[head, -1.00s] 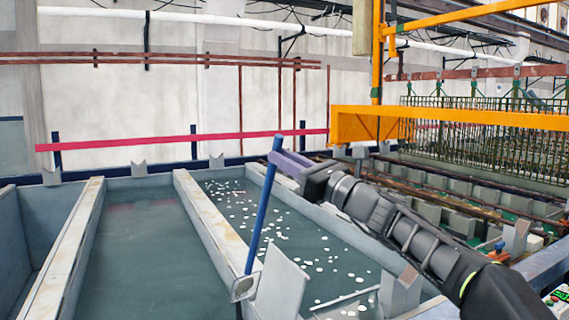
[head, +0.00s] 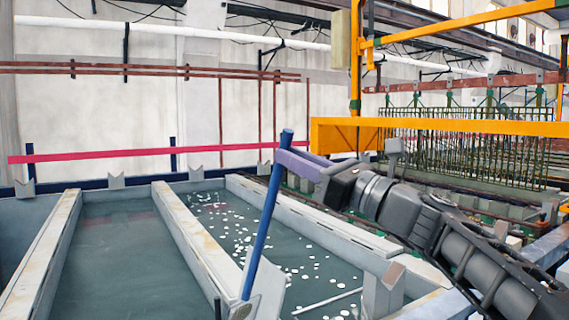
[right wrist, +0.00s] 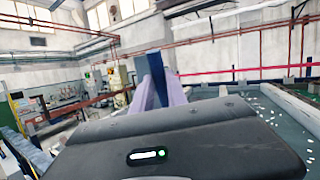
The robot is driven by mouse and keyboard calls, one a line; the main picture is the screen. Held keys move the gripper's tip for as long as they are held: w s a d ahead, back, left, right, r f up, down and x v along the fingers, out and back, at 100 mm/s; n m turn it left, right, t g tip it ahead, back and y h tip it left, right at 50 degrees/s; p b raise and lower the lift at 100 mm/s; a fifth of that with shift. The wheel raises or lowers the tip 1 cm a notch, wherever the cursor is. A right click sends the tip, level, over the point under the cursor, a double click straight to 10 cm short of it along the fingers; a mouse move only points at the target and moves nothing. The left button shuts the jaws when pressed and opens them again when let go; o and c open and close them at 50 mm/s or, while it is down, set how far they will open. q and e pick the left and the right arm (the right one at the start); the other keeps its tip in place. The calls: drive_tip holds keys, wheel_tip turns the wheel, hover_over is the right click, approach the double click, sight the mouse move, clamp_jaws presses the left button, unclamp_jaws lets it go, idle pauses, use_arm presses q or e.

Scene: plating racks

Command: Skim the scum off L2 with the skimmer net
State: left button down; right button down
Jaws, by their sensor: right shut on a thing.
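The skimmer net (head: 263,222) has a blue pole, held slightly tilted with its top end leaning right. My right gripper (head: 284,160) is shut on the pole near its top. The pole and the purple fingers also show in the right wrist view, with the pole (right wrist: 155,72) between them. The skimmer's small pale head (head: 240,309) is at the bottom edge, in front of the divider's near end; whether it touches anything is unclear. White scum (head: 288,252) floats in scattered flecks on the right tank's dark water (head: 325,272). No L2 label is readable. My left gripper is out of view.
A pale divider wall (head: 195,235) separates the scummy tank from a clearer left tank (head: 115,255). Grey V-shaped brackets (head: 383,292) stand on the near rim. A yellow beam (head: 430,126) and hanging rack (head: 470,155) are at right. A thin pale rod (head: 328,301) crosses the near water.

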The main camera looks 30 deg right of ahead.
drive_tip(key=s+d+b, duration=0.1)
drive_tip(key=s, duration=2.6)
drive_tip(key=shift+d, duration=0.45)
idle(0.5)
